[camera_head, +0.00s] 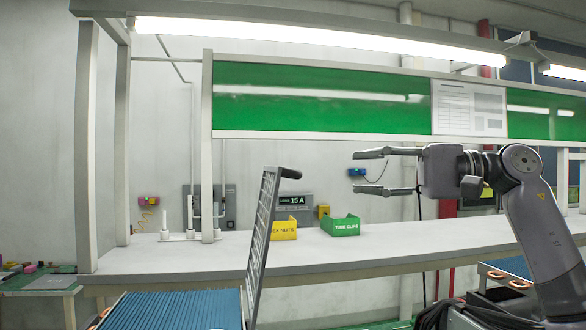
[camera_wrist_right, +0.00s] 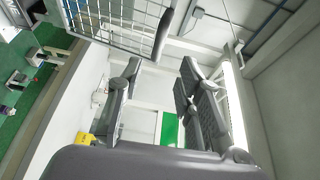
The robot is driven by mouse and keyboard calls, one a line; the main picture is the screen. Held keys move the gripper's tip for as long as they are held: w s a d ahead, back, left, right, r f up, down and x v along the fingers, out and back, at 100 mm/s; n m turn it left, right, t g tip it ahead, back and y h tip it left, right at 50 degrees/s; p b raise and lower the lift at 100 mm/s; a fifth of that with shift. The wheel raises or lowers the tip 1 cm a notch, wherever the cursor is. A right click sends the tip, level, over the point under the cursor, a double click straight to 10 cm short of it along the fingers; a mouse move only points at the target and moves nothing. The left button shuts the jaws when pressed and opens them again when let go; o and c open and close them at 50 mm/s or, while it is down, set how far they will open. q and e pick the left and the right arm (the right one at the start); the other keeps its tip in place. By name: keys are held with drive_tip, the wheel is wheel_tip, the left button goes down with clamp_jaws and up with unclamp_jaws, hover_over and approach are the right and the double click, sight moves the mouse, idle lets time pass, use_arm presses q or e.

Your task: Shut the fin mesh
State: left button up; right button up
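The fin mesh (camera_head: 263,240) is a grey grid panel, standing raised and slightly tilted at the right edge of a blue finned block (camera_head: 175,311). A dark handle (camera_head: 290,173) sticks out to the right from its top end. The mesh (camera_wrist_right: 115,22) and its handle (camera_wrist_right: 163,34) also show at the top of the right wrist view. My right gripper (camera_head: 374,173) is open and empty, fingers pointing left, to the right of the handle and apart from it. The right wrist view also shows its spread fingers (camera_wrist_right: 161,68). My left gripper is not in view.
A long grey bench (camera_head: 385,244) runs behind the mesh, with a yellow bin (camera_head: 284,230) and a green bin (camera_head: 341,226) on it. A second blue finned block (camera_head: 514,266) with copper bends lies at the right. Space between gripper and handle looks clear.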

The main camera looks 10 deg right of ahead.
sight(292, 176)
drive_tip(key=p+x, duration=0.3)
drive_tip(key=x, duration=0.8)
drive_tip(key=shift+w+a, duration=0.2)
drive_tip(key=shift+a, duration=0.1)
drive_tip(key=shift+w+a+f+p, duration=0.1)
drive_tip(key=shift+w+a+p, duration=0.15)
drive_tip(key=shift+a+p, duration=0.15)
drive_tip(key=shift+c, duration=0.6)
drive_tip(key=shift+a+f, duration=0.1)
clamp_jaws()
drive_tip(key=shift+f, duration=0.1)
